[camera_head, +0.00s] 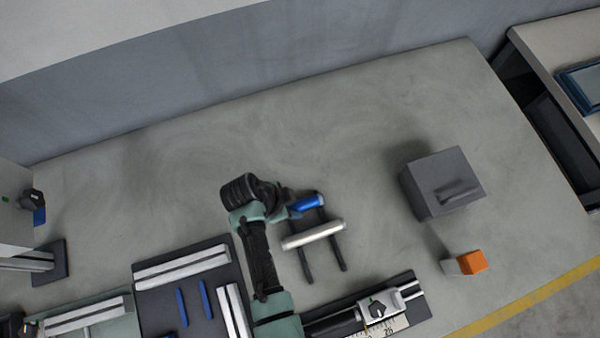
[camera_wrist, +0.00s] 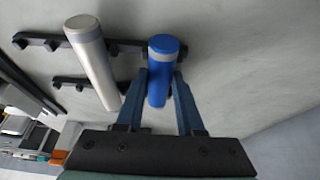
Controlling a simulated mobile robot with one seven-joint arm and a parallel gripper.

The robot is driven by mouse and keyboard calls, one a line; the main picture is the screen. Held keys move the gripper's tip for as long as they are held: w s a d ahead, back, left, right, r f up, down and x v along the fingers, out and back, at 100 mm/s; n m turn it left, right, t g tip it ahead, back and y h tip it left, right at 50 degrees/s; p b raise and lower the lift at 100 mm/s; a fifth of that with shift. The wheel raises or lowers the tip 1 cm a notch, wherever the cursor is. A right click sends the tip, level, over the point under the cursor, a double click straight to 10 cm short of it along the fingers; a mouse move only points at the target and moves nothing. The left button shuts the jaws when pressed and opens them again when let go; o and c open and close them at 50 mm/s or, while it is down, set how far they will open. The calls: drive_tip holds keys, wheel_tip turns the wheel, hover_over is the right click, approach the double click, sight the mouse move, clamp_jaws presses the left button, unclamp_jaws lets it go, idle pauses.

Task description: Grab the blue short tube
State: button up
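The blue short tube (camera_wrist: 165,62) lies across the dark rack (camera_wrist: 125,46), beside a longer silver tube (camera_wrist: 93,62). In the head view the blue tube (camera_head: 306,203) sits at the far end of the rack, with its left end close to my gripper. In the wrist view my gripper (camera_wrist: 159,76) has one finger on each side of the blue tube, near its middle. The fingertips look very close to its sides, but I cannot tell whether they press on it. The tube appears still at rack height.
The silver tube (camera_head: 313,235) lies across the rack's nearer part. A dark grey box (camera_head: 425,195) and an orange-and-white block (camera_head: 472,262) stand to the right. Profiles and blue rods (camera_head: 182,307) lie at the lower left. The table's far side (camera_head: 330,120) is clear.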

clamp_jaws()
drive_tip(key=shift+r, duration=0.15)
